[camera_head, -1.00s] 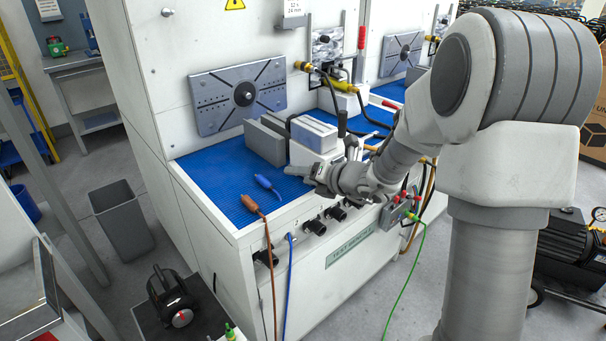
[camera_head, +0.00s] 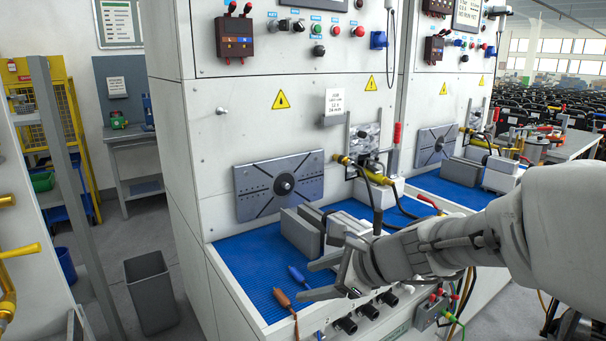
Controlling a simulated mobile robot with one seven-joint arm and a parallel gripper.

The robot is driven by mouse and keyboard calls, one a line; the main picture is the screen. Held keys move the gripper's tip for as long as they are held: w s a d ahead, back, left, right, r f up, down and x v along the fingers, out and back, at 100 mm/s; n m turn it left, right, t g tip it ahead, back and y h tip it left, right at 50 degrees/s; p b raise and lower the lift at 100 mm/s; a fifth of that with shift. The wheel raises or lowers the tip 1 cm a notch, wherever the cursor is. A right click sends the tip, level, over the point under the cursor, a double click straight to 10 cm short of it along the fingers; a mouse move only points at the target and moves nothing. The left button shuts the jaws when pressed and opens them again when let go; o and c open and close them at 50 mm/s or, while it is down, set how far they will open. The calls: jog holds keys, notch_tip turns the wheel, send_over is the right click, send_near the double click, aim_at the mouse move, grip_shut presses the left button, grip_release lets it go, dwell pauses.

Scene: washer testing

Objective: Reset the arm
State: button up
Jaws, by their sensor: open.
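My arm comes in from the right edge, in front of the white test bench (camera_head: 197,165). My gripper (camera_head: 318,278) points left, with its grey fingers apart and nothing seen between them. It is in front of the blue work surface (camera_head: 240,262), near the bench's front edge, above the row of black knobs. Any gap between the gripper and the bench is hard to judge. The wrist and forearm hide part of the bench front and the right end of the blue surface.
Grey blocks (camera_head: 301,232) stand on the blue surface behind my gripper. Yellow fittings and hoses (camera_head: 372,175) hang above the forearm. A grey bin (camera_head: 150,292) stands on the floor at left.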

jog(key=s+d+r+n+h+p, duration=0.2)
jog(key=s+d+r+n+h, duration=0.2)
jog(key=s+n, duration=0.5)
jog(key=s+d+r+n+h+p, duration=0.3)
jog(key=s+d+n+h, duration=0.1)
jog(key=s+d+n, duration=0.3)
jog(key=s+n, duration=0.2)
jog(key=n, duration=0.2)
jog(key=shift+d+r+g, duration=0.3)
jog(key=shift+d+r, duration=0.1)
jog(key=shift+s, duration=0.1)
